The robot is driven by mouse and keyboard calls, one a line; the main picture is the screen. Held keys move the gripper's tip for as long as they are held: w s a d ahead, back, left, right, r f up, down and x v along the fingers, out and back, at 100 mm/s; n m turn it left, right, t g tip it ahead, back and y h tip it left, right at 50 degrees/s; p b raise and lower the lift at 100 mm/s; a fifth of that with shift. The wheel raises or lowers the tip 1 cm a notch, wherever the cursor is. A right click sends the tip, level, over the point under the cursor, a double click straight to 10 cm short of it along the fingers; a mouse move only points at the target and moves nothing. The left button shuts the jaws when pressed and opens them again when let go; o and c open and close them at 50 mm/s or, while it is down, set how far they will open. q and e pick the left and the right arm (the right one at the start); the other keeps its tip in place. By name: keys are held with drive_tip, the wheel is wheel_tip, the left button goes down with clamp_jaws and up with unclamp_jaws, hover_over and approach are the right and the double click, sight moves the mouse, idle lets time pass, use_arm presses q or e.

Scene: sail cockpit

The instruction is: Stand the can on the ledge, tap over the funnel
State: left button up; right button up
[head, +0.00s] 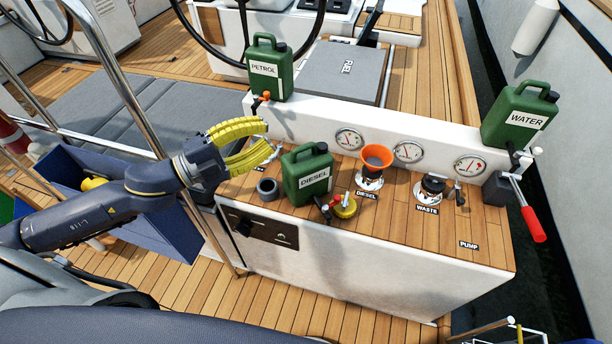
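The green DIESEL can (307,176) stands upright on the wooden counter, with a small tap (323,208) low at its front. The orange funnel (377,157) sits in the DIESEL filler, to the right of the can and apart from it. A white ledge (310,112) runs along the back of the counter. A green PETROL can (268,70) stands at its left end and a green WATER can (518,116) at its right end. My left gripper (266,139) has its yellow fingers apart and empty, up and left of the DIESEL can. My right gripper is not in view.
A dark ring (268,188) and a brass cap (345,206) lie near the DIESEL can. The WASTE filler (432,187) and a red-handled pump lever (532,222) are to the right. Gauges line the ledge front.

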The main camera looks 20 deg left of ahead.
use_arm(q)
wheel_tip(320, 180, down, 9)
drive_tip(key=a+n+g+y, duration=0.25)
drive_tip(key=n+y, duration=0.25)
drive_tip(key=n, duration=0.5)
approach(304, 147)
drive_tip(key=shift+t, duration=0.35)
drive_tip(key=x, duration=0.6)
drive_tip(key=shift+s+d+f, duration=0.2)
drive_tip(key=shift+s+d, duration=0.05)
drive_tip(key=shift+d, duration=0.05)
drive_tip(key=shift+a+x, duration=0.25)
drive_tip(key=shift+x, duration=2.4)
drive_tip(key=shift+o, duration=0.5)
drive_tip(key=shift+w+f, duration=0.1)
drive_tip(key=shift+f, duration=0.05)
clamp_jaws()
